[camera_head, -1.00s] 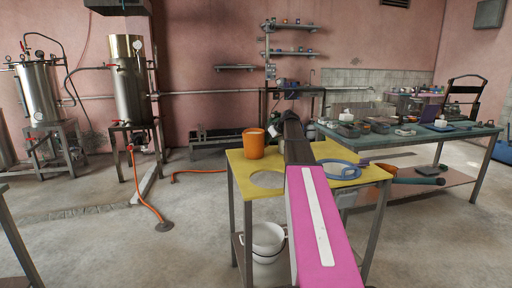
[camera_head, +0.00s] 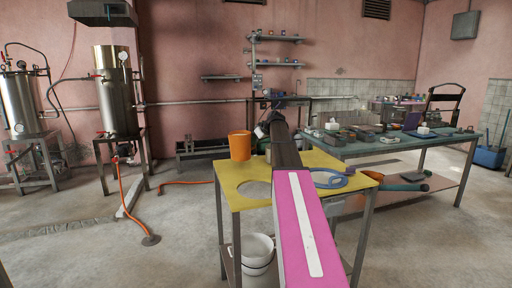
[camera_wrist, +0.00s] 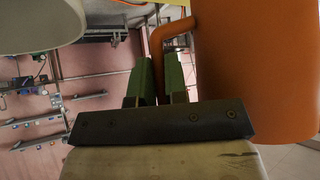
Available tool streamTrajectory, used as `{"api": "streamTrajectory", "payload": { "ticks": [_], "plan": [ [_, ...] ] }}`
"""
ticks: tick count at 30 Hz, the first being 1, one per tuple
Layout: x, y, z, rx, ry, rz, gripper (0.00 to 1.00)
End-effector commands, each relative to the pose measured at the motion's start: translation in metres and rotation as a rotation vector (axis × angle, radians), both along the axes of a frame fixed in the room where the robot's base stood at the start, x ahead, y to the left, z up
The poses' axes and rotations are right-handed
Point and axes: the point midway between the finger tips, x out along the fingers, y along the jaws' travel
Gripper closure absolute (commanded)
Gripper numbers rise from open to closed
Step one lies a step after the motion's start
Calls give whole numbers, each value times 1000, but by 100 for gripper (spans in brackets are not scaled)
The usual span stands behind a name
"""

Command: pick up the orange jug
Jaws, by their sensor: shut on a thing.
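The orange jug (camera_head: 240,146) is upright near the far left corner of the yellow table (camera_head: 229,184). Its base appears a little above the tabletop. My gripper (camera_head: 261,131) is at the jug's right side, at the end of my pink and dark arm. In the wrist view, my gripper's green fingers (camera_wrist: 160,76) are closed around the handle of the orange jug (camera_wrist: 255,70). The handle is partly hidden between the fingers, and the jug's body fills the right side.
A pale rounded container (camera_wrist: 38,22) is close at the wrist view's upper left. The yellow table has a round hole and a blue ring (camera_head: 328,178). A white bucket (camera_head: 257,252) stands below. A green table (camera_head: 400,146) with several items is to the right.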

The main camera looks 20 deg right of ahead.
Motion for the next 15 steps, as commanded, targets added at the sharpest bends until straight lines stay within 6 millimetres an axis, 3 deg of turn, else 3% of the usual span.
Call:
{"api": "streamTrajectory", "payload": {
  "ticks": [15],
  "plan": [
    [-62, 62, 49, 3, -1, 2, 100]
  ]
}}
